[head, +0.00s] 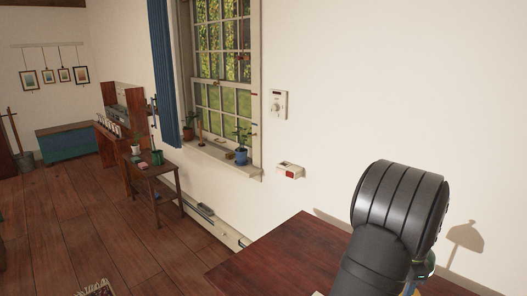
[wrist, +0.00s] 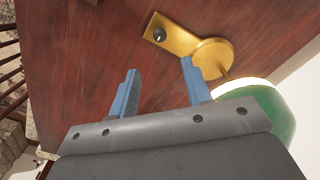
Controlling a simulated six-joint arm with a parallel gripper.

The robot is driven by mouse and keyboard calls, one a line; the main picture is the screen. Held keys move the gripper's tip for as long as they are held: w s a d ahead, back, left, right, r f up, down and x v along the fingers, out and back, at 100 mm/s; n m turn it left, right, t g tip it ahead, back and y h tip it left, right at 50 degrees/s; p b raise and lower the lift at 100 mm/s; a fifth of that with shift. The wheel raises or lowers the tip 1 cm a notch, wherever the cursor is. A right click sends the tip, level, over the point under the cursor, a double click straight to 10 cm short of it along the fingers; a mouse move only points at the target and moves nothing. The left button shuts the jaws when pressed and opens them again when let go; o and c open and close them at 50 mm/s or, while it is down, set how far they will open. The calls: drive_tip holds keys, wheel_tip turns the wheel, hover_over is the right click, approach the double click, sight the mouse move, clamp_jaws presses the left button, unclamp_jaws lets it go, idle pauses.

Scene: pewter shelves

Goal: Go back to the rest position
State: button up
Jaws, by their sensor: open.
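My gripper (wrist: 160,90) shows in the wrist view with its two blue fingers apart and nothing between them. It is over a dark reddish wooden tabletop (wrist: 95,50). In the head view my dark arm rises at the lower right and hides the gripper, above the same tabletop (head: 290,248).
A brass lamp base (wrist: 213,54) with a black knob lies just beyond the right finger. A green lampshade (wrist: 268,112) is beside the gripper at the right. In the head view, a wall box with a red part (head: 290,171) and a thermostat-like plate (head: 278,104) are on the wall.

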wheel_tip(320, 180, up, 6)
drive_tip(key=f, duration=0.1)
wheel_tip(320, 180, down, 17)
drive_tip(key=shift+f, duration=0.1)
drive_tip(key=n, duration=0.8)
drive_tip(key=shift+n, duration=0.4)
drive_tip(key=n, duration=0.4)
drive_tip(key=shift+n, duration=2.1)
